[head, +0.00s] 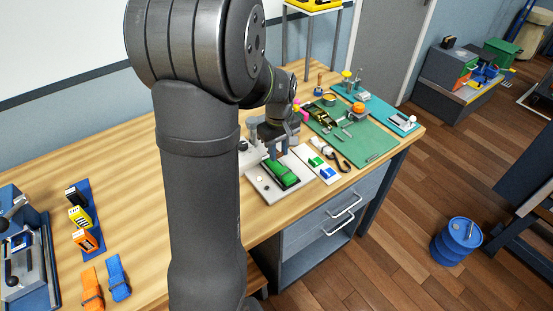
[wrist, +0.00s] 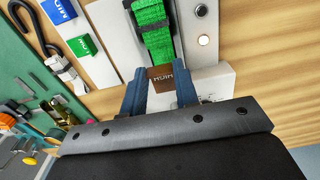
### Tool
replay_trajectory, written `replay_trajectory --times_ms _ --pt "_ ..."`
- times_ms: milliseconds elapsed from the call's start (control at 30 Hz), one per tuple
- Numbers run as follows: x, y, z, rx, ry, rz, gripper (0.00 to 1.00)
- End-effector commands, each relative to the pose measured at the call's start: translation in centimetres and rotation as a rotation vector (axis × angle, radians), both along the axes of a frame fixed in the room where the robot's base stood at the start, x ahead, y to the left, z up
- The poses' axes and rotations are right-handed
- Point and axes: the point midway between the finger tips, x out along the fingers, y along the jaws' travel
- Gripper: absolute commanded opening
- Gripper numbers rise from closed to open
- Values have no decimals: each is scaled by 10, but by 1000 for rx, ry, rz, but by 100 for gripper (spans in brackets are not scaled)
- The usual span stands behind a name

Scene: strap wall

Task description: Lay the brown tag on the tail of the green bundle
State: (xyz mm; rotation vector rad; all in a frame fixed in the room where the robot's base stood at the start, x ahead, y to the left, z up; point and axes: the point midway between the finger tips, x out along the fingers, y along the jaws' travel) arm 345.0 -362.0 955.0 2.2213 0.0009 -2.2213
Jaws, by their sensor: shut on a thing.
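The brown tag (wrist: 161,78) is between the two blue-grey fingers of my gripper (wrist: 160,90) in the wrist view, its lettering facing the camera. The green bundle (wrist: 153,25) lies just beyond it, and its lower end comes close to the tag's upper edge. I cannot tell whether tag and strap touch. In the head view the green bundle (head: 284,175) lies on a light grey plate (head: 262,190).
A white card with a green tag (wrist: 82,46) and a blue tag (wrist: 58,10) lies beside the plate. A black hook (head: 343,160) and a green mat (head: 370,140) with tools are to the right. Orange strap (head: 91,290) and blue strap (head: 118,278) bundles lie at left.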

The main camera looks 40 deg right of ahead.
Motion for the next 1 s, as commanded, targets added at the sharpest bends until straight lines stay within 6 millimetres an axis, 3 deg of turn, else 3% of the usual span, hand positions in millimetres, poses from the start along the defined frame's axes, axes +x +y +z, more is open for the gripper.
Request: replay_trajectory --times_ms 233,433,833,867,933,1000 --pt "8 2 -15 1 1 -1 7" --pt "7 2 -43 2 2 -1 7" --pt "8 2 -49 0 0 -1 7" --pt "8 2 -48 -1 0 -1 34" --pt "8 2 -48 -1 0 -1 47" --pt "8 2 -48 -1 0 -1 50"
